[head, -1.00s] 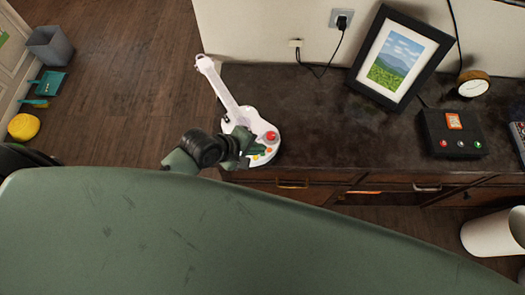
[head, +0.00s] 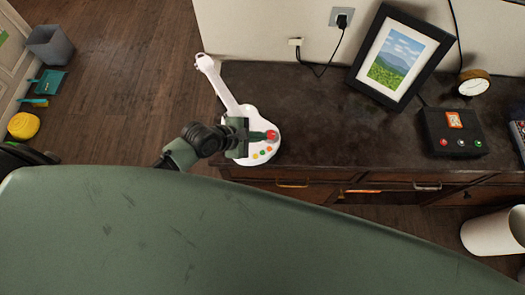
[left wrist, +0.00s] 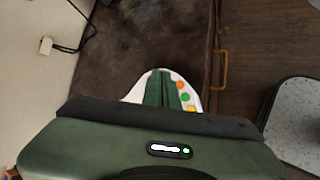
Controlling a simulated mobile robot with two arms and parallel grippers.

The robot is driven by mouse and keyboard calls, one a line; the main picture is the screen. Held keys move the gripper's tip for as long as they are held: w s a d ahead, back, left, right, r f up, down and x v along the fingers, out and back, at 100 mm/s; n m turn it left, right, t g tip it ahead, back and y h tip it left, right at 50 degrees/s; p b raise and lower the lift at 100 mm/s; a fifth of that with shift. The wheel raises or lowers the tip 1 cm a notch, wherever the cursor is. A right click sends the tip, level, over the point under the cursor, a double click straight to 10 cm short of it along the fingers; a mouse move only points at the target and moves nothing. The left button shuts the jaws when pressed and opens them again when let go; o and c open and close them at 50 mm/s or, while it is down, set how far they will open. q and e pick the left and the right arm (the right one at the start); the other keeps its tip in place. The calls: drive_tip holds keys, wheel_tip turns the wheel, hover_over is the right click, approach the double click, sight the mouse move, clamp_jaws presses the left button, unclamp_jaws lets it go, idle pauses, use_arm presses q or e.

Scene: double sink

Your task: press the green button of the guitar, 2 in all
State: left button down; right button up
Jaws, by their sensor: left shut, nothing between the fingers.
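The white toy guitar (head: 258,119) lies on the dark cabinet top, its neck pointing to the upper left in the head view. Its body has a big red button and a row of small orange, green and yellow ones. The small green button (head: 263,153) is uncovered; it also shows in the left wrist view (left wrist: 185,97), just right of the fingers. My left gripper (head: 269,135) is shut and empty. Its fingertips are over the guitar body at the red button, which they partly cover. I cannot tell whether they touch it. My right gripper is out of view.
A black box with small buttons (head: 452,133), a framed picture (head: 399,58) and a small round clock (head: 473,83) stand to the right on the cabinet top (head: 330,125). A plugged cable runs along the wall. The cabinet top between guitar and box is clear.

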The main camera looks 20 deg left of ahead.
use_arm(q)
drive_tip(key=f, duration=0.1)
drive_tip(key=b, duration=0.6)
hover_over(262, 153)
drive_tip(key=f, duration=0.5)
drive_tip(key=shift+s+a+f, duration=0.1)
drive_tip(key=shift+s+a, duration=0.15)
drive_tip(key=shift+a, duration=0.1)
drive_tip(key=shift+f+b, duration=0.55)
drive_tip(key=shift+f, duration=0.45)
drive_tip(key=shift+f, duration=0.2)
drive_tip(key=shift+f, duration=0.2)
idle(0.3)
